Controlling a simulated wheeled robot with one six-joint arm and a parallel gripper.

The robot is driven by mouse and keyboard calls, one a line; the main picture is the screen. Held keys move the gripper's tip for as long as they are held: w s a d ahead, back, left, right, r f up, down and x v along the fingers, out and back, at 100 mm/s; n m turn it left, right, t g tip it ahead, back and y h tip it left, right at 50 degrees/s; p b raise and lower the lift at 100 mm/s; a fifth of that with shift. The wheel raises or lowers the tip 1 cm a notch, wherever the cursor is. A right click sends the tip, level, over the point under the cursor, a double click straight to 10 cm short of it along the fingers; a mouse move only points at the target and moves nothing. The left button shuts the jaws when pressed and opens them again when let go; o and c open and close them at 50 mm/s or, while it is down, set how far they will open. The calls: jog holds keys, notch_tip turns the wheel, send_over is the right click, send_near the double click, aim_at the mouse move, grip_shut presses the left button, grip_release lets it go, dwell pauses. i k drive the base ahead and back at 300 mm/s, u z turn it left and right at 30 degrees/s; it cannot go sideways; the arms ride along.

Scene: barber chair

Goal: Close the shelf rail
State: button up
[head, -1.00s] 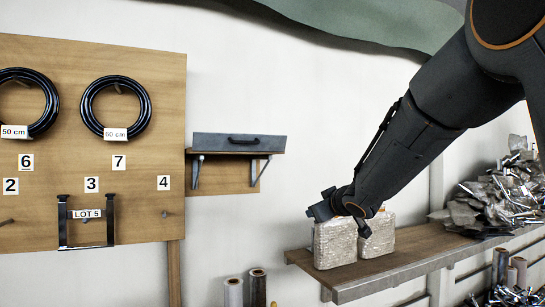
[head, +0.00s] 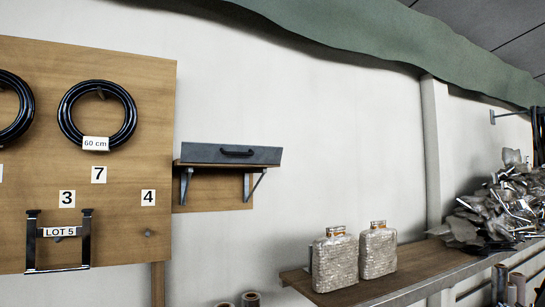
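A wooden wall shelf (head: 410,266) at the lower right carries two straw-wrapped bottles, the left bottle (head: 335,262) and the right bottle (head: 378,251), both upright. A dark upright piece (head: 310,256) stands behind the left bottle near the shelf's left end; I cannot tell whether it is part of the rail. A grey strip (head: 395,295) runs along the shelf's front edge. No rail is clearly seen across the bottles. My gripper is not in view.
A small shelf with a grey drawer-like box (head: 205,153) and black handle (head: 237,153) hangs on the wall. A pegboard (head: 140,190) at left holds black hoses and a metal frame marked LOT 5 (head: 58,250). Metal scrap (head: 490,215) is heaped at right.

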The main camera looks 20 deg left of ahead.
aim_at(191, 151)
jog(key=z, duration=0.05)
jog(key=k, duration=0.55)
jog(key=u, duration=1.05)
jog(key=i, duration=0.4)
jog(key=u, duration=0.1)
